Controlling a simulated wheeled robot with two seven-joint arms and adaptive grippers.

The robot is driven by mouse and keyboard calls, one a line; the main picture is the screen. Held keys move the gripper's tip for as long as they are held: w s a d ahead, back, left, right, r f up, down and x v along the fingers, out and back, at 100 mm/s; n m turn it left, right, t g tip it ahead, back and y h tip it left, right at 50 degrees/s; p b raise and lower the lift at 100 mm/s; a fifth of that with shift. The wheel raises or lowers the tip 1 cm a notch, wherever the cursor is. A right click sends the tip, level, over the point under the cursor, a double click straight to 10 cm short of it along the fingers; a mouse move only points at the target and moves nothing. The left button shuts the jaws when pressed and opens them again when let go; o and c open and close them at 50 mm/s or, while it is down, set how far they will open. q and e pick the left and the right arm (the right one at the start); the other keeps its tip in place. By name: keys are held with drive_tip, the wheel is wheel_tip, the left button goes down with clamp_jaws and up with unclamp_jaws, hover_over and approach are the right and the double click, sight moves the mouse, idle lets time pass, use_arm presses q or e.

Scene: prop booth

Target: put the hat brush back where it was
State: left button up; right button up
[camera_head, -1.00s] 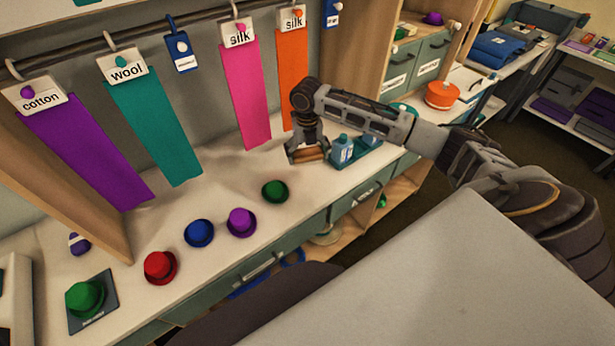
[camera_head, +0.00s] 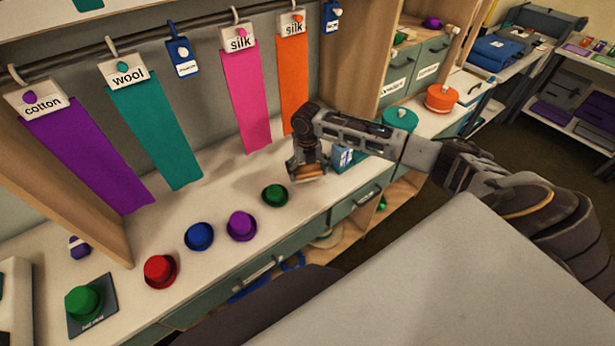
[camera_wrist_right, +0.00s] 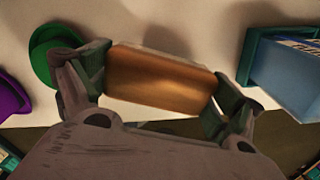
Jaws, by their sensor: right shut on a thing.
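The hat brush (camera_head: 310,173) has a brown wooden back and is held in my right gripper (camera_head: 307,164), low over the white counter (camera_head: 237,270). In the right wrist view the brush (camera_wrist_right: 160,82) lies across between the two fingers of my right gripper (camera_wrist_right: 158,88), which touch its ends. I cannot tell whether its underside touches the counter. The brush is just right of a green hat (camera_head: 275,195), which also shows in the right wrist view (camera_wrist_right: 44,52). My left gripper is not in view.
A blue boxed item in a teal tray (camera_wrist_right: 262,55) stands close right of the brush. Purple (camera_head: 241,226), blue (camera_head: 199,236) and red (camera_head: 160,271) hats line the counter to the left. Fabric strips, such as a pink one (camera_head: 246,100), hang behind. The counter's front edge is near.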

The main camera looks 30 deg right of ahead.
sight(307, 176)
drive_tip(key=shift+f, duration=1.55)
drive_tip(key=shift+f, duration=0.1)
drive_tip(key=o, duration=0.7)
drive_tip(key=shift+r, duration=6.1)
drive_tip(key=shift+a, duration=0.1)
